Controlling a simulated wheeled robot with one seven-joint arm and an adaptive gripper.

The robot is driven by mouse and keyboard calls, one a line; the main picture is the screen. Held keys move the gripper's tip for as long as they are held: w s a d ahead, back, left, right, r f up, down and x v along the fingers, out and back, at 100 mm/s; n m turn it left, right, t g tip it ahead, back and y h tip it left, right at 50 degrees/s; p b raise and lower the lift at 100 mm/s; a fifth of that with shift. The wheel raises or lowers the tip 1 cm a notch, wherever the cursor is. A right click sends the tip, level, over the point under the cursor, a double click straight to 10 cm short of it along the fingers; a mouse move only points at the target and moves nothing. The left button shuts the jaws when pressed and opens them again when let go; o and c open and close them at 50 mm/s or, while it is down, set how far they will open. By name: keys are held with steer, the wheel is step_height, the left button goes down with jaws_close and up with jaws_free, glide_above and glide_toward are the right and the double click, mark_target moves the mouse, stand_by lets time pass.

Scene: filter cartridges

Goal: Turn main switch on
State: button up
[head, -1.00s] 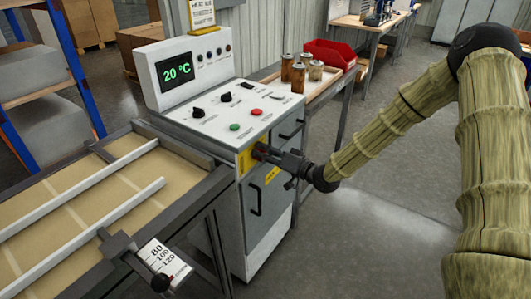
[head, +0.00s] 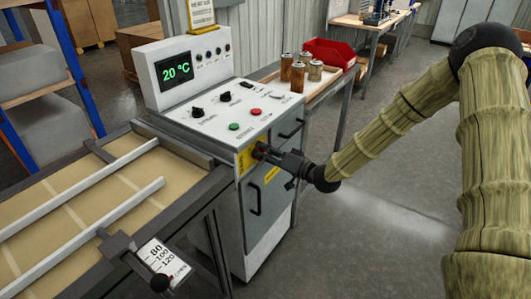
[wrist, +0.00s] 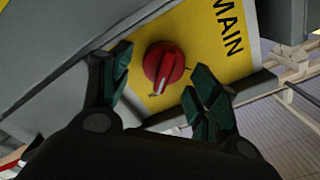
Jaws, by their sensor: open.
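The main switch is a red rotary knob (wrist: 164,66) on a yellow plate (wrist: 205,42) marked "MAIN", in the wrist view. The plate is on the upper front of the grey control cabinet (head: 228,185) in the head view. My gripper (wrist: 160,88) is open, with one dark green finger on each side of the knob and visible gaps between. I cannot tell how deep the fingers reach around it. In the head view my gripper (head: 268,155) is at the yellow plate and mostly hides the knob. The cabinet's display (head: 175,71) reads 20 °C.
The cabinet top carries black knobs, a green button (head: 234,127) and a red button (head: 255,112). A conveyor (head: 75,215) adjoins it at left. Behind it, a bench holds rusty cartridges (head: 298,75) and a red bin (head: 328,52). The floor at right is open.

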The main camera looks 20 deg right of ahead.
steer(key=v, duration=1.1)
steer(key=shift+s+d, duration=0.15)
steer(key=shift+d, duration=0.1)
steer(key=shift+f, duration=0.1)
steer(key=s+a+f+g+h+p, duration=0.1)
steer(key=s+a+f+g+h, duration=0.25)
steer(key=s+f, duration=0.5)
steer(key=s+a+f+g+h+p, duration=0.25)
steer(key=s+a+f+g, duration=0.2)
steer(key=f, duration=0.75)
steer(key=s+f+g+h, duration=0.2)
steer(key=s+f+g, duration=0.1)
steer(key=s, duration=1)
steer(key=s+f+n+g+h, duration=0.1)
steer(key=s+f+g+h, duration=0.2)
steer(key=s, duration=1)
step_height(320, 180, down, 2)
steer(key=shift+s+f+p, duration=0.15)
steer(key=shift+s+p, duration=0.15)
steer(key=shift+p, duration=0.15)
